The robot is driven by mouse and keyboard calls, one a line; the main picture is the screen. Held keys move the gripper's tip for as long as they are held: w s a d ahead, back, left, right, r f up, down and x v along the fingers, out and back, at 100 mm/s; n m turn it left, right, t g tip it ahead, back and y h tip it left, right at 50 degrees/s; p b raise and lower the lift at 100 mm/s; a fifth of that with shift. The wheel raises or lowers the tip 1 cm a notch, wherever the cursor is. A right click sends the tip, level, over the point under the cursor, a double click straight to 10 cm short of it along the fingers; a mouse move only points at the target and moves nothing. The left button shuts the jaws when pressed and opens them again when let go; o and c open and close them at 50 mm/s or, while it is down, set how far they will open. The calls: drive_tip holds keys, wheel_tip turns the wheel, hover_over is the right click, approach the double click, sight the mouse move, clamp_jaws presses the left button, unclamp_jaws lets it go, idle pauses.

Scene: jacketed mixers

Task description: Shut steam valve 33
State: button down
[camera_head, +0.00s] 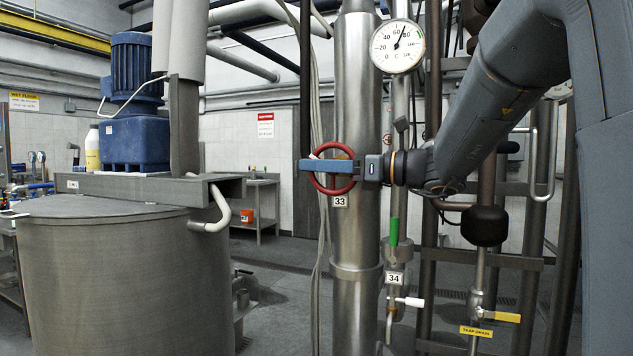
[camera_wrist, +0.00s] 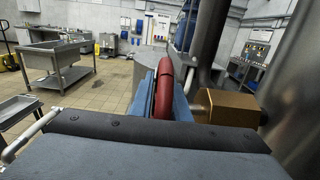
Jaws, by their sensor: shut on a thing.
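Steam valve 33 is a red handwheel (camera_head: 334,149) on a thick vertical steel pipe (camera_head: 357,235), with a "33" tag (camera_head: 340,201) just below it. My gripper (camera_head: 312,166) reaches in from the right, its blue fingers lying across the wheel and shut on it. In the wrist view the red rim (camera_wrist: 164,88) stands between my blue fingers (camera_wrist: 167,90). A brass-coloured valve body (camera_wrist: 232,107) shows to the right of the rim. The wheel's far side is partly hidden by my fingers.
A dial gauge (camera_head: 397,46) sits above right. Valve 34's green handle (camera_head: 394,232) and the yellow trap-drain handle (camera_head: 502,317) are lower right. A large steel vessel (camera_head: 125,285) with a blue motor (camera_head: 135,70) stands left. Thin hanging lines (camera_head: 320,255) run close beside the pipe.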

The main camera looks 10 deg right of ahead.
drive_tip(key=shift+s+d+r+t+y+b, duration=0.1)
drive_tip(key=shift+r+t+y+b, duration=0.05)
drive_tip(key=shift+t+y+b, duration=0.4)
drive_tip(key=shift+d+r+t+y+b, duration=0.15)
drive_tip(key=shift+t+y+b, duration=0.2)
drive_tip(key=shift+y+b, duration=0.25)
drive_tip(key=shift+a+r, duration=0.1)
drive_tip(key=c, duration=1.7)
unclamp_jaws()
drive_tip(key=shift+s, duration=0.1)
drive_tip(key=shift+b+v, duration=0.5)
drive_tip(key=shift+v, duration=3.4)
